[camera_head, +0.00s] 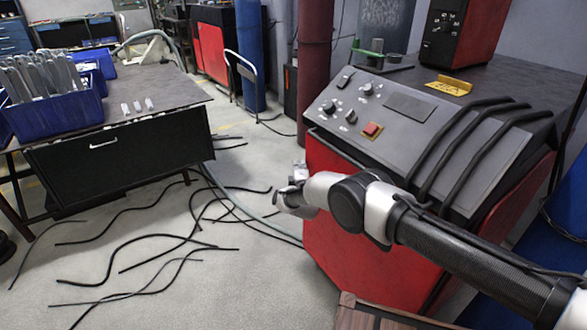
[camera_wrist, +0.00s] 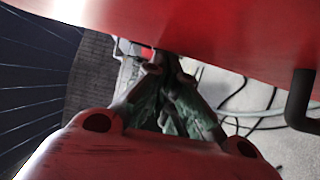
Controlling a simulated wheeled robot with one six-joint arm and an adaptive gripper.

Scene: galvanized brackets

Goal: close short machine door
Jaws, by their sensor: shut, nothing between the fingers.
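The short red machine (camera_head: 335,215) with a grey sloped control panel stands at the right of the head view. My arm crosses in front of it, and my gripper is mostly hidden behind my wrist at the machine's left front edge. In the wrist view my gripper (camera_wrist: 166,70) is shut and empty, its fingertips close to a red panel (camera_wrist: 225,35) along the top. I cannot tell whether the tips touch it. A black handle (camera_wrist: 301,100) sticks out at the right of this panel. The panel looks like the machine's door, but how far it stands open is unclear.
Black cables (camera_head: 150,245) lie on the floor left of the machine. A dark table (camera_head: 165,95) with blue bins (camera_head: 60,110) of metal brackets stands at the left. Dark hoses (camera_head: 455,140) run over the machine's top.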

